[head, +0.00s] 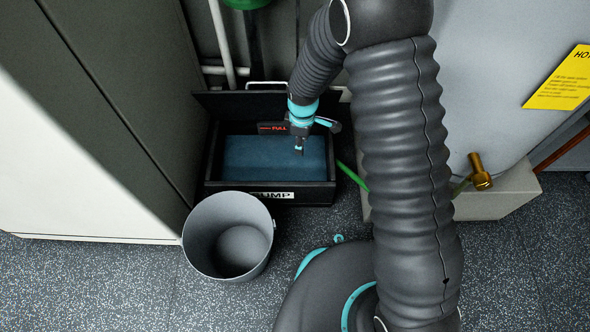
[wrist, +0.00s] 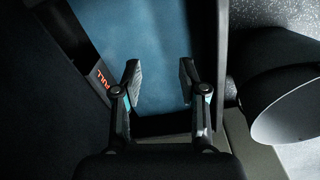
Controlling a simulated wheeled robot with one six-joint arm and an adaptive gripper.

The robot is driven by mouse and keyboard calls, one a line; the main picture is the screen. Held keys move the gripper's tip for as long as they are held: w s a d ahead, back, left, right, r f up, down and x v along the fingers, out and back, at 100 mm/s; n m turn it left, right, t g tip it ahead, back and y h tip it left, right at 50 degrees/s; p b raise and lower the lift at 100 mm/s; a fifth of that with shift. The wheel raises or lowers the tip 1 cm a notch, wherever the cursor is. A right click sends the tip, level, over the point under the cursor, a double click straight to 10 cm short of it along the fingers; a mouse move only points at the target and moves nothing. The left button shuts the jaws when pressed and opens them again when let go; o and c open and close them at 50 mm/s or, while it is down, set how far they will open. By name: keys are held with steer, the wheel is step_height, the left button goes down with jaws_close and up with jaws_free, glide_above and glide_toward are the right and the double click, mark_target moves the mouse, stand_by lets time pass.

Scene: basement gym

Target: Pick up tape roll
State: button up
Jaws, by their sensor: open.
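I cannot make out a tape roll in either view. My gripper (head: 299,148) hangs over an open black box (head: 320,194) with a flat blue surface (head: 250,158) inside. In the wrist view, my gripper (wrist: 159,78) has its two fingers apart with nothing between them. The blue surface (wrist: 150,35) lies below and beyond the fingertips. The gap between the fingers and that surface is hard to judge. My arm hides part of the floor and wall on the right.
A grey bucket (head: 265,240) stands on the floor in front of the box, and appears empty. A raised dark lid (head: 235,104) is behind the box. A tall cabinet (head: 100,100) closes off the left. A brass valve (head: 480,176) and a pale plinth (head: 495,200) are at right.

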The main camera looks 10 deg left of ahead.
step_height(320, 180, down, 6)
steer(key=s+a+n, duration=0.1)
steer(key=a, duration=0.1)
steer(key=b, duration=0.2)
glide_above(293, 175)
steer(key=shift+n, duration=0.3)
step_height(293, 175, down, 7)
steer(key=shift+w+d+f, duration=0.15)
steer(key=shift+f+b, duration=0.3)
steer(key=shift+f, duration=2.8)
jaws_close()
